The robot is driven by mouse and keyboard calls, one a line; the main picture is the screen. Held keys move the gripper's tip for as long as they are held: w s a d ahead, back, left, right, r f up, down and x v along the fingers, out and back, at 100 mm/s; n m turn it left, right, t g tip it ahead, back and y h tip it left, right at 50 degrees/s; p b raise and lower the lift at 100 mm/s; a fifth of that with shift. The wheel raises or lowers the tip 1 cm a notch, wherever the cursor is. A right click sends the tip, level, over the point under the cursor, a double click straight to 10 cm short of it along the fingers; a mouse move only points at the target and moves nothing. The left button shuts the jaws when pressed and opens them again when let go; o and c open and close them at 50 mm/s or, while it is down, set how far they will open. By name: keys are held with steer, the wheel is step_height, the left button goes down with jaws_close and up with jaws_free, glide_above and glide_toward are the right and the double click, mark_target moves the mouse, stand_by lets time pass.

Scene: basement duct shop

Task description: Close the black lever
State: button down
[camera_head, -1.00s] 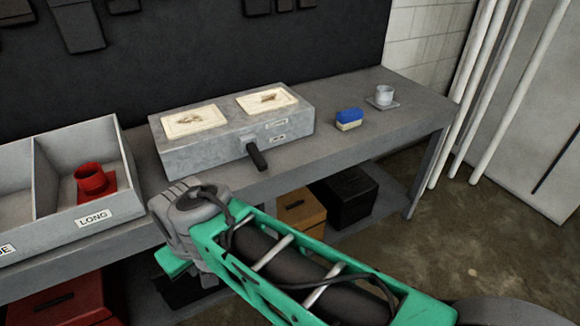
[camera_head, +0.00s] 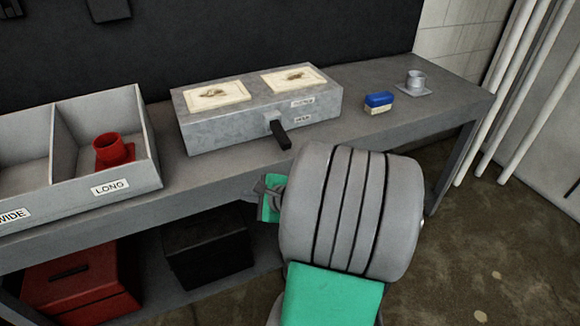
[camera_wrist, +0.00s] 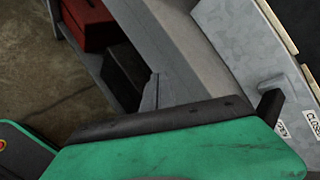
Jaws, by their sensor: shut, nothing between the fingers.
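The black lever (camera_head: 281,136) sticks out from the front of a grey metal box (camera_head: 225,133), angled toward me and slightly down. Two small white labels sit on the box front to the lever's right. My gripper (camera_head: 262,190) is shut and empty, below and left of the lever at the bench's front edge. My forearm hides part of it.
A divided bin (camera_head: 152,155) with a red part (camera_head: 112,149) stands on the bench at left. Red (camera_head: 80,286) and black (camera_head: 208,256) boxes sit on the shelf below.

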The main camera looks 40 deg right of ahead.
steer(key=s+d+m+t+h, duration=0.2)
steer(key=d+m+t, duration=0.1)
steer(key=d+m, duration=0.4)
steer(key=m+t+h+b, duration=0.1)
steer(key=m+h, duration=0.4)
steer(key=m, duration=0.3)
glide_toward(291, 157)
steer(key=s+a+r, duration=0.1)
steer(key=s+r, duration=0.1)
steer(key=shift+w+a+f, duration=0.1)
steer(key=shift+a+f, duration=0.1)
steer(key=shift+w+t, duration=0.1)
steer(key=shift+t, duration=0.2)
steer(key=x, duration=1)
steer(key=shift+a+f, duration=0.1)
